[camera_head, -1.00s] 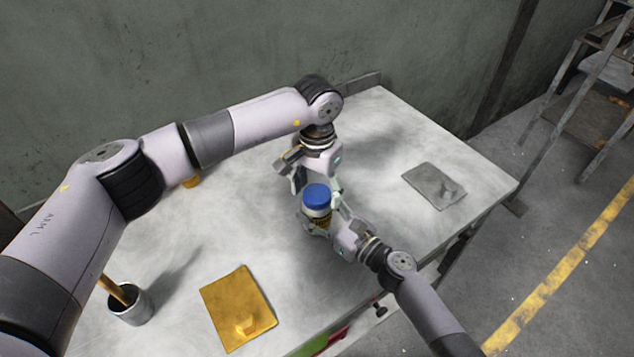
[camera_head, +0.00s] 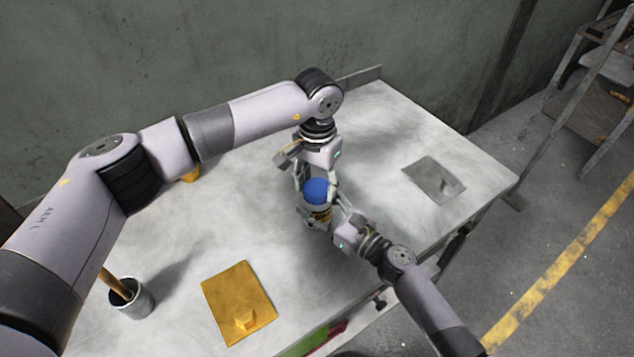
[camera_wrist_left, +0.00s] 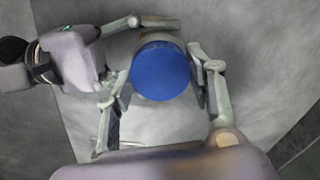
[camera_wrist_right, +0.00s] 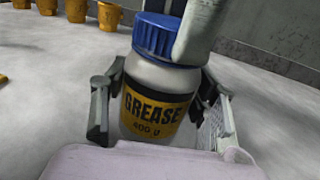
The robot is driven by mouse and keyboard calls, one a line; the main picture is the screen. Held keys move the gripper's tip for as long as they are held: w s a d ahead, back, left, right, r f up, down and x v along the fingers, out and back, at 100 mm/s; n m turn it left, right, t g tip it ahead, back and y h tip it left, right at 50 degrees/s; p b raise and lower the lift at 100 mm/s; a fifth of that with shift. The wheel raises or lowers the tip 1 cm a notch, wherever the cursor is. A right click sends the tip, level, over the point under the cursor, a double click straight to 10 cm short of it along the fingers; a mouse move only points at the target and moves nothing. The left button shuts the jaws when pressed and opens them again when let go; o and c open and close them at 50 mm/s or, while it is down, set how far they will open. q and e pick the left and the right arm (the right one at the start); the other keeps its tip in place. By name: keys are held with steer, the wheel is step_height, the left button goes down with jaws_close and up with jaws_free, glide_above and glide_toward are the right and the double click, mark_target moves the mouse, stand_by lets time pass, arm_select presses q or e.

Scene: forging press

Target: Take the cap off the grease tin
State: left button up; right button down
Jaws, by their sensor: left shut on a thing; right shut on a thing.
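The grease tin (camera_wrist_right: 155,105) is a pale bottle with a black and yellow GREASE label and a ribbed blue cap (camera_wrist_right: 157,32) on top. It stands upright above the bench, and its base is hidden. In the head view the tin (camera_head: 319,214) and cap (camera_head: 316,189) are between my grippers. My right gripper (camera_wrist_right: 165,110) is shut around the tin's body. My left gripper (camera_wrist_left: 160,80) comes from above and is shut on the cap (camera_wrist_left: 160,71); one of its fingers covers part of the cap in the right wrist view.
A yellow plate (camera_head: 238,300) and a grey plate (camera_head: 433,180) lie on the bench (camera_head: 240,220). A metal cup (camera_head: 130,300) holding a stick stands at front left. Several yellow cups (camera_wrist_right: 75,10) stand behind. The bench around the tin is clear.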

arm_select(q)
steer(key=n, duration=0.8)
steer(key=shift+n, duration=0.3)
steer(key=n, duration=1.2)
steer(key=shift+n, duration=0.4)
steer(key=n, duration=0.6)
steer(key=shift+n, duration=0.3)
steer(key=n, duration=0.6)
steer(key=shift+r, duration=0.1)
steer(key=n, duration=1.3)
steer(key=shift+n, duration=0.3)
steer(key=n, duration=0.6)
steer(key=shift+w+r, duration=0.1)
steer(key=shift+r, duration=0.1)
steer(key=shift+r, duration=0.95)
